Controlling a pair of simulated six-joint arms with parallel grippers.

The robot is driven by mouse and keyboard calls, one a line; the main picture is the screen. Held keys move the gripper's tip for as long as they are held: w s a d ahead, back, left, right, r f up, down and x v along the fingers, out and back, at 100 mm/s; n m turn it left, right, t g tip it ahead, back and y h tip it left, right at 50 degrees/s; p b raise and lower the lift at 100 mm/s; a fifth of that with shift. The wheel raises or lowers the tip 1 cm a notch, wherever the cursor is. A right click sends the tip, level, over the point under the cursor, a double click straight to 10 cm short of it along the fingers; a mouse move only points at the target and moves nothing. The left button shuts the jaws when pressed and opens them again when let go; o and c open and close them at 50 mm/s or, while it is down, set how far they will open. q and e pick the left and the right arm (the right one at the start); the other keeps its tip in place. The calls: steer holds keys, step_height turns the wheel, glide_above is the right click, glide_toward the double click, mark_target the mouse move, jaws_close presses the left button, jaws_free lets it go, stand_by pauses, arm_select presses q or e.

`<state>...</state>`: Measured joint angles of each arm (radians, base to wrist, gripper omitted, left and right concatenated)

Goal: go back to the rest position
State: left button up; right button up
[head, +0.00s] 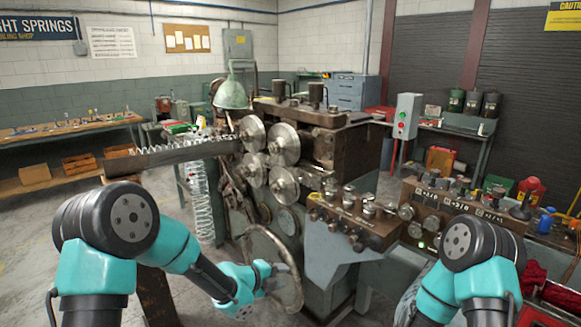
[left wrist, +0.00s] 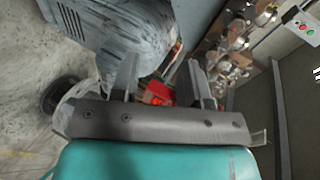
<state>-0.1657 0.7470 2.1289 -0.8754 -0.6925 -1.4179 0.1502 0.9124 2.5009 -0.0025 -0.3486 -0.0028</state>
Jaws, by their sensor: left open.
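My left gripper (head: 280,279) is low in the middle of the head view, in front of the handwheel (head: 256,232) of the spring coiler (head: 318,150). It overlaps the wheel's right rim there; I cannot tell whether they touch. In the left wrist view its two fingers (left wrist: 163,78) stand apart with nothing held between them. Red things show blurred in the background beyond the gap. My right arm (head: 470,245) comes in at the lower right of the head view, and its gripper is not in view.
A control bench with knobs and gauges (head: 452,204) stands right of the coiler. A long trough (head: 172,153) juts out left, with a hanging spring (head: 203,205) beside it. A wooden bench (head: 70,128) lines the left wall. The floor at left is open.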

arm_select(q)
steer(key=s+a+f+n+y, duration=0.4)
steer(key=s+a+f+n, duration=0.2)
steer(key=a+f+n, duration=0.35)
steer(key=s+a+f+n+g+y, duration=0.1)
steer(key=s+a+f+n+g, duration=0.2)
steer(key=s+n, duration=0.7)
steer(key=s+a+f+n+g+y, duration=0.2)
steer(key=s+a+f+n+g, duration=0.1)
steer(key=s+a+f+n, duration=0.4)
steer(key=s+f+n, duration=0.3)
steer(key=s+f, duration=0.1)
steer(key=s, duration=0.2)
steer(key=shift+s+f+g, duration=0.2)
steer(key=shift+f+g, duration=0.1)
steer(key=shift+f, duration=0.1)
steer(key=shift+a, duration=0.1)
